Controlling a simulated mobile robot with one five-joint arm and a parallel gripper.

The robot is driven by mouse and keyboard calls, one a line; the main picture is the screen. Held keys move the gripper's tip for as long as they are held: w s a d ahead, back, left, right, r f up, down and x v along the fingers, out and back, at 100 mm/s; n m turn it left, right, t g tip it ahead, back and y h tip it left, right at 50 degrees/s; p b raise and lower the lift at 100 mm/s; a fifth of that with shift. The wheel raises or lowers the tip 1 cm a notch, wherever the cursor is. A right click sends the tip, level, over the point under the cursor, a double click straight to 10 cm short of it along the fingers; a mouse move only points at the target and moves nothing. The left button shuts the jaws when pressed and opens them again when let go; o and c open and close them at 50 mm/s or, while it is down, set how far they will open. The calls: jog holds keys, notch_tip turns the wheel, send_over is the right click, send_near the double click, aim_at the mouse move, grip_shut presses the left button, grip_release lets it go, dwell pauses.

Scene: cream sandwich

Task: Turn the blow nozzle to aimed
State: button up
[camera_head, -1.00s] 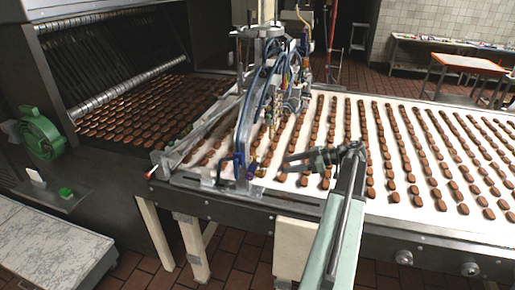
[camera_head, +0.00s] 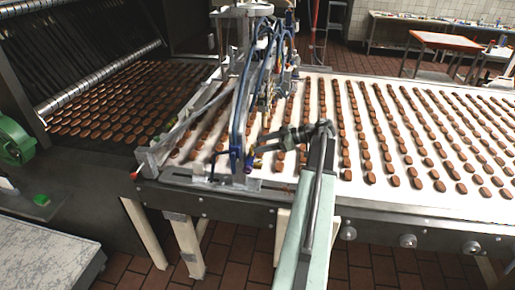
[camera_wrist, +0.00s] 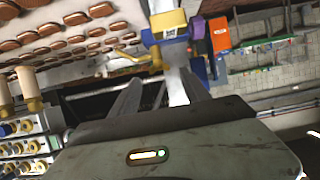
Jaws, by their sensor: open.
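My gripper (camera_head: 262,150) is open, reaching left from the arm's end toward the blue-hosed assembly over the belt's left end. In the head view a small dark-blue fitting (camera_head: 249,160) hangs at the assembly's foot, close to the fingertips. It looks like the blow nozzle, but I cannot be sure. In the wrist view the two grey fingers (camera_wrist: 160,92) are spread, and a blue-and-yellow fitting (camera_wrist: 166,24) with a yellow lever (camera_wrist: 132,56) lies beyond their tips. I see no grip on anything. Which way the nozzle points is too small to tell.
The white conveyor belt (camera_head: 395,188) carries rows of brown biscuits under and right of my gripper. The hosed metal assembly (camera_head: 243,95) stands over its left end. A dark machine (camera_head: 20,60) is at the left. Brick-tiled floor shows in front.

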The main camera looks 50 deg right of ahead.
jog(key=shift+x, duration=1.2)
jog(key=shift+s, duration=0.1)
grip_shut()
jog(key=m+h, duration=0.1)
jog(key=m+t+h, duration=0.1)
jog(key=m+h, duration=0.1)
jog(key=shift+s+a+h, duration=0.15)
jog(key=shift+a+h, duration=0.15)
grip_release()
jog(key=shift+t, duration=0.3)
